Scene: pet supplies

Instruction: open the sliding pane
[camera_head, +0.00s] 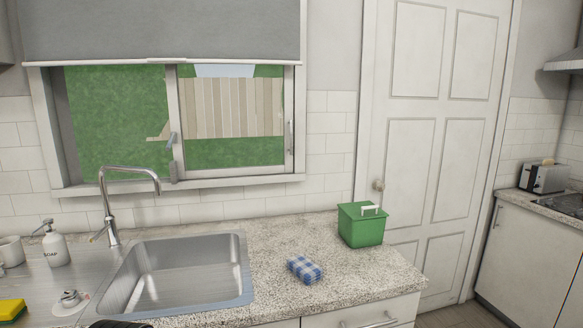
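The window (56,130) is set in the tiled wall behind the sink. A framed pane (233,173) fills its right half, with a slim vertical handle (290,137) on its right side. The left half shows green outside; I cannot tell whether glass is there. A grey blind (160,30) covers the top of the window. Neither of my grippers is identifiable in this view.
A tall faucet (108,205) stands before the window's left half, behind the sink (175,275). A soap bottle (56,245) is at left. A green box (361,224) and blue checked cloth (304,269) sit on the right counter. A white door (435,130) is at right.

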